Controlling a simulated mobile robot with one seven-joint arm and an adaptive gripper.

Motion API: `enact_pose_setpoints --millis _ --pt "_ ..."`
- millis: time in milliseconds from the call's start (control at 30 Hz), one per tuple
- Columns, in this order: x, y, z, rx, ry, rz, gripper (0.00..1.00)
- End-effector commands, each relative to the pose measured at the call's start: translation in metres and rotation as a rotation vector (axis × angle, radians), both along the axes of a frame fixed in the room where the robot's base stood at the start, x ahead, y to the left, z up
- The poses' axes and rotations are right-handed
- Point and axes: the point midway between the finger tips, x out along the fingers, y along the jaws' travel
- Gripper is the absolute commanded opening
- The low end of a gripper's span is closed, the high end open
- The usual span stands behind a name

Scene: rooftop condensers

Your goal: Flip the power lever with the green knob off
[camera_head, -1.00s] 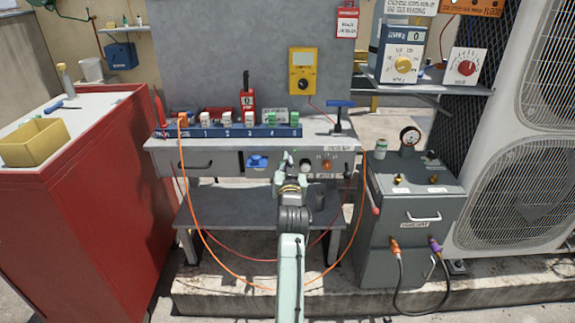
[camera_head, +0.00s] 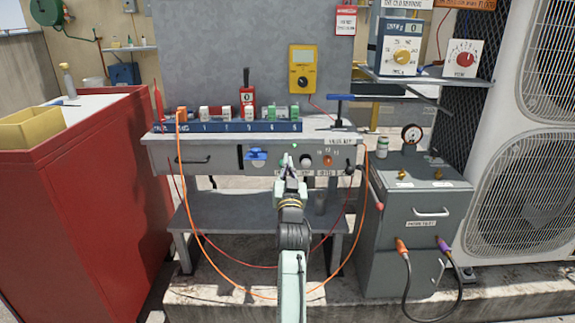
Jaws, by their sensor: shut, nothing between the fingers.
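The bench's front panel (camera_head: 225,157) faces me, with several small controls. A small green spot (camera_head: 295,147) shows on the panel just above my fingertips; I cannot tell whether it is a lamp or a knob. I cannot make out a lever with a green knob for sure; my gripper hides part of the panel. My gripper (camera_head: 289,163) is shut and empty, pointing away from me at the panel. I cannot tell whether it touches anything there. A blue handle (camera_head: 256,154) sits left of it, and a white round knob (camera_head: 305,161) and an orange lamp (camera_head: 328,160) sit right.
A red cabinet (camera_head: 85,190) stands left, a grey cabinet (camera_head: 400,255) right. A blue rack (camera_head: 225,127) and a blue T-handle (camera_head: 340,104) are on the benchtop.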

Motion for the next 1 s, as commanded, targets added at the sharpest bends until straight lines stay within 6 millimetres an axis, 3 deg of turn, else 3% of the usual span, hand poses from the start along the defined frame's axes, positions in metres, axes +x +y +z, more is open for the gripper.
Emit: enact_pose_setpoints --millis 33,633,1000 --pt "0.000 -0.001 -0.007 -0.001 -0.016 -0.001 0.00" --pt "-0.003 0.000 -0.024 -0.002 -0.075 -0.001 0.00" --pt "-0.003 0.000 -0.019 -0.001 -0.076 0.000 0.00"
